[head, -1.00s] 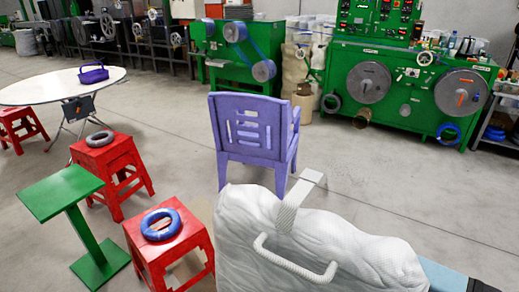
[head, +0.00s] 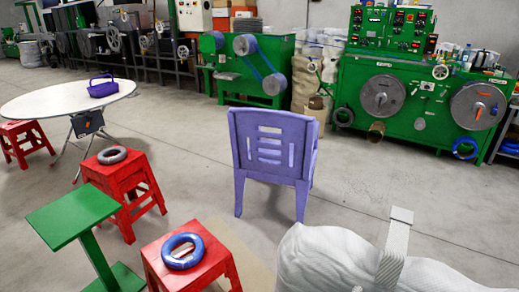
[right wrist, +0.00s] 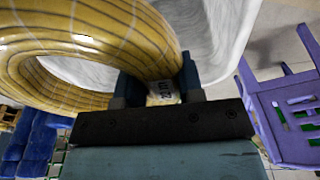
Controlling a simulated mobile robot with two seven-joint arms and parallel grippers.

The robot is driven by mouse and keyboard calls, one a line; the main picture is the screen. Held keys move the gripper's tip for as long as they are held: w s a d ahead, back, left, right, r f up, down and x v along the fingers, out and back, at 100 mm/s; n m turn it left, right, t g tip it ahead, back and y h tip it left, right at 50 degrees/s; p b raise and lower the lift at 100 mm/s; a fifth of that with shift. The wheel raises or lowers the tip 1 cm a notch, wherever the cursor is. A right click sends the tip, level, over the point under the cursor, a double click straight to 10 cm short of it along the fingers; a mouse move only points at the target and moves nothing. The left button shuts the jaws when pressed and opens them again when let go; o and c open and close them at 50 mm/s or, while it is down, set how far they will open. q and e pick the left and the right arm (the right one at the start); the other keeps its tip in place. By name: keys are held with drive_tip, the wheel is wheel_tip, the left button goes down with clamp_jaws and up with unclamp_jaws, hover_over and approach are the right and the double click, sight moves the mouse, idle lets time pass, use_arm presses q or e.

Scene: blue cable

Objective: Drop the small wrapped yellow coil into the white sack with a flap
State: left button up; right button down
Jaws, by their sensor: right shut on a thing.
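The yellow wrapped coil (right wrist: 95,45) fills the upper left of the right wrist view, with dark lines around it and a small printed label. My right gripper (right wrist: 160,88) is shut on the coil at its lower right side. The white sack (head: 325,262) stands at the bottom right of the head view, its lower part cut off, with a pale strap-like flap (head: 396,245) rising from its top. White sack material (right wrist: 215,35) also shows close behind the coil in the right wrist view. Whether the coil is over the sack's opening cannot be told. My left gripper is not in view.
A purple chair (head: 272,150) stands behind the sack. Red stools (head: 190,272) with a blue coil (head: 182,250) and a grey coil (head: 112,155), a green stand (head: 72,218) and a white round table (head: 65,97) are on the left. Green machines line the back. Floor right of the chair is clear.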

drive_tip(key=shift+f+b, duration=0.3)
use_arm(q)
drive_tip(key=b, duration=0.3)
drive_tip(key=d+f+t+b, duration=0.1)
drive_tip(key=b, duration=0.2)
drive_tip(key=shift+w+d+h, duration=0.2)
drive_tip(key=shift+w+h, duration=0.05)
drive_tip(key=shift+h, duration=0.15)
use_arm(e)
wheel_tip(320, 180, down, 5)
drive_tip(key=shift+f, duration=0.1)
drive_tip(key=c, duration=0.7)
unclamp_jaws()
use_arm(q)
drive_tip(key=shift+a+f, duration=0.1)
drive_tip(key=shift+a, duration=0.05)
use_arm(e)
drive_tip(key=shift+o, duration=0.2)
drive_tip(key=shift+f, duration=0.1)
